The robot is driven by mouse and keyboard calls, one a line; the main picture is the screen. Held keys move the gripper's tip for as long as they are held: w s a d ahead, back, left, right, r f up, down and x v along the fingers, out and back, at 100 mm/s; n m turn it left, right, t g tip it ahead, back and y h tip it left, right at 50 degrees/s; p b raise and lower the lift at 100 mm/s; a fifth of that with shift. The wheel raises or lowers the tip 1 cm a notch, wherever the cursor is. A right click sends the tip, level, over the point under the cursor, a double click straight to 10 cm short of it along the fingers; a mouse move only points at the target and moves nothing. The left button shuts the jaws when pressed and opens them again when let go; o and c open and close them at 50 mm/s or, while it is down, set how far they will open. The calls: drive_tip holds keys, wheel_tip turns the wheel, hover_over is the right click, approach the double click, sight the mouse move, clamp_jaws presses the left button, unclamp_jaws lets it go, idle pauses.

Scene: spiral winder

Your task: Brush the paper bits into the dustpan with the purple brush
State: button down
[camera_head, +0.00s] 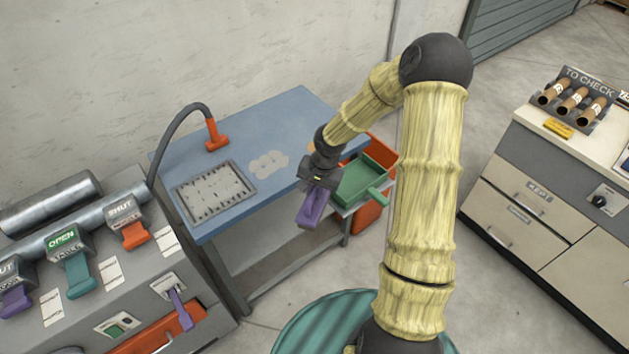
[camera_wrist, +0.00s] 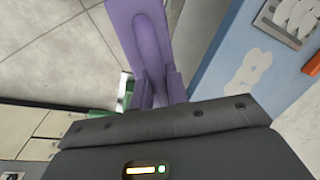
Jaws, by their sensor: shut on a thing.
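My gripper (camera_head: 320,184) is shut on the purple brush (camera_head: 312,208), which hangs below it at the front right edge of the blue table (camera_head: 290,104). The brush also fills the top middle of the wrist view (camera_wrist: 147,45). The green dustpan (camera_head: 362,180) sits just right of my gripper, beside the table's right end, its handle pointing to the lower right. Part of a green thing shows behind the jaws in the wrist view. A pale patch (camera_head: 268,164) that looks like the paper bits lies flat on the table, left of my gripper; single bits cannot be told apart.
A grey-framed tray (camera_head: 213,190) of pale pieces lies on the table's left part. An orange-headed hose (camera_head: 216,136) curves over the table's back left. An orange bin (camera_head: 366,217) stands below the dustpan. A lever console (camera_head: 100,270) is at left, a drawer cabinet (camera_head: 545,200) at right.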

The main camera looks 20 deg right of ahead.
sight(316, 219)
drive_tip(key=s+f+n, duration=0.1)
drive_tip(key=f+n, duration=0.1)
drive_tip(key=f, duration=0.1)
drive_tip(key=s+f+n, duration=0.1)
drive_tip(key=f+n, duration=0.1)
drive_tip(key=f, duration=0.1)
drive_tip(key=s+f+n+g, duration=0.1)
drive_tip(key=f+n, duration=0.2)
drive_tip(key=f, duration=0.1)
drive_tip(key=shift+s+a+y, duration=0.1)
drive_tip(key=shift+a+y, duration=0.2)
